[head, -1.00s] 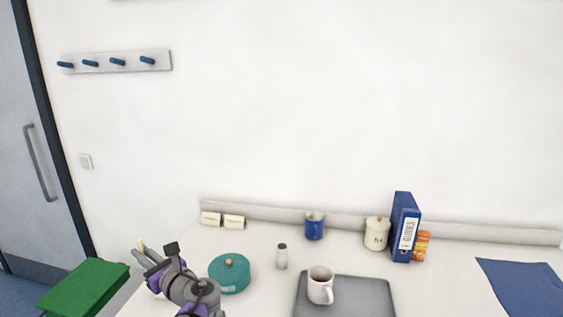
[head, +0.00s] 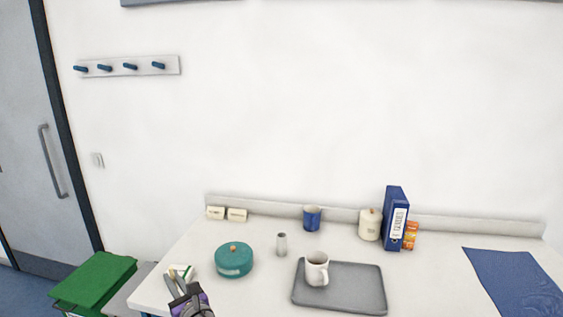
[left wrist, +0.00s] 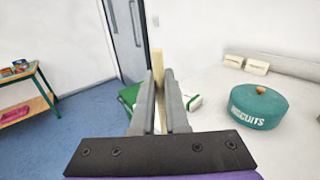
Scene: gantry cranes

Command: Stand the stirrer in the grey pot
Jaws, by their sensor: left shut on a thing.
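My left gripper (head: 178,284) is at the left front of the white table, over its left end. In the left wrist view its fingers (left wrist: 158,90) are shut on the stirrer (left wrist: 157,66), a thin pale wooden stick that stands up between them. The grey pot (head: 281,245) is small and narrow and stands on the table, right of the teal biscuit tin (head: 234,262). The stirrer is apart from the pot, to its left. My right gripper is not in view.
The tin also shows in the left wrist view (left wrist: 259,107). A grey tray (head: 350,286) with a white mug (head: 316,267) lies right of the pot. A blue mug (head: 312,218) stands behind. A white and green packet (head: 187,271) lies by my gripper.

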